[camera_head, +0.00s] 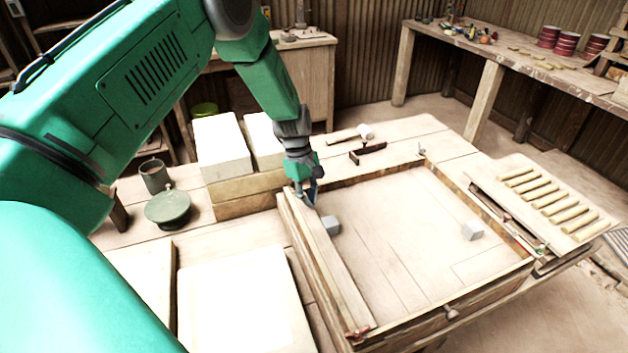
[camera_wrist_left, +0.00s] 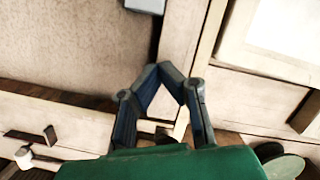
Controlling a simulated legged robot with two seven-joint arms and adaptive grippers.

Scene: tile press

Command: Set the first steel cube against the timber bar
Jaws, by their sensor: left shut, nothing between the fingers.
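A grey steel cube (camera_head: 331,225) rests on the floor of the shallow wooden tray, close beside the long timber bar (camera_head: 335,273) along the tray's left side. It shows partly at the top edge of the left wrist view (camera_wrist_left: 145,4). I cannot tell whether it touches the bar. A second steel cube (camera_head: 472,230) sits near the tray's right side. My left gripper (camera_head: 310,200) is just behind the first cube, near the bar's far end. Its fingertips meet in the left wrist view (camera_wrist_left: 170,72), shut and empty, apart from the cube. My right gripper is not in view.
The wooden tray (camera_head: 497,284) has raised walls, with clear floor between the cubes. White blocks (camera_head: 222,146) and a green lidded pot (camera_head: 168,208) stand left. A mallet (camera_head: 364,132) lies behind. Several yellowish strips (camera_head: 558,205) lie on a board at right.

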